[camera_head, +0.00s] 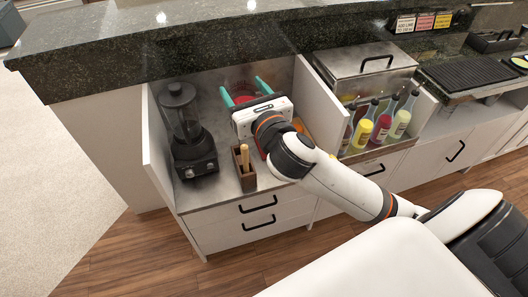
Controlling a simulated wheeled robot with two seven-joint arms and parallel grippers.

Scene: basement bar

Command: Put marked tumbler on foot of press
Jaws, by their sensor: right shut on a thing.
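My right gripper (244,91) reaches over the counter bay between the white side panels, its two teal fingers set wide apart and pointing to the back wall. It is shut on a reddish thing (244,99), taken as the marked tumbler; only a sliver shows between the fingers, and no mark can be made out. The press cannot be made out for sure. Orange patches (298,126) show beside my gripper's wrist, mostly hidden by it. My left gripper is not in view.
A black blender (187,135) stands left in the bay. A brown holder (243,175) with a wooden handle stands near the front edge. Right of the panel are several bottles (382,122) and a steel lidded box (362,67). A dark stone ledge (180,45) runs behind.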

